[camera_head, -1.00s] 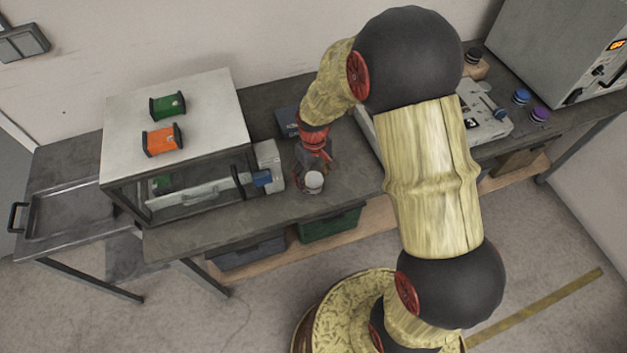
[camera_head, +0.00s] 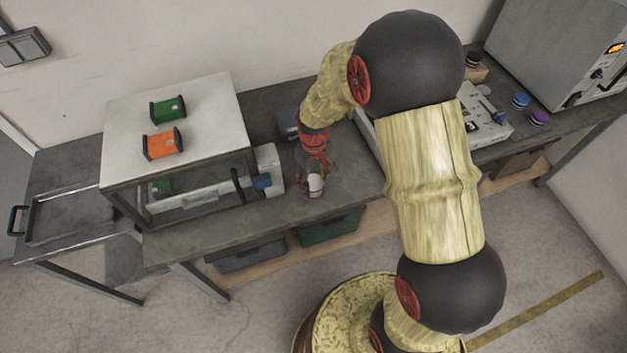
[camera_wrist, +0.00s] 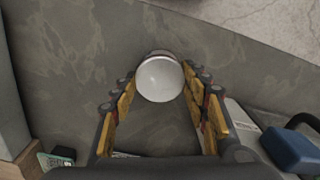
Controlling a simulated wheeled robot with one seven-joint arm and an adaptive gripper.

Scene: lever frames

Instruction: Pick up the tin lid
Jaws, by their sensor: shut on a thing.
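The tin lid (camera_wrist: 159,79) is a pale, round disc in the wrist view, with a grey metallic side showing behind its top edge. In the head view the lid (camera_head: 316,183) shows near the front edge of the bench, partly covered by my gripper (camera_head: 317,173). In the wrist view my gripper (camera_wrist: 160,88) has one finger on each side of the lid, its tips at the lid's sides. It is shut on the lid. Whether the lid rests on a tin body or is clear of it cannot be told.
The dark bench (camera_head: 215,226) has bare room around the lid. To the left stands a white-topped case (camera_head: 205,95) with green (camera_head: 168,109) and orange (camera_head: 162,143) spools on top. A blue-handled lever (camera_head: 262,182) sits at its right side. A grey oven (camera_head: 550,50) stands far right.

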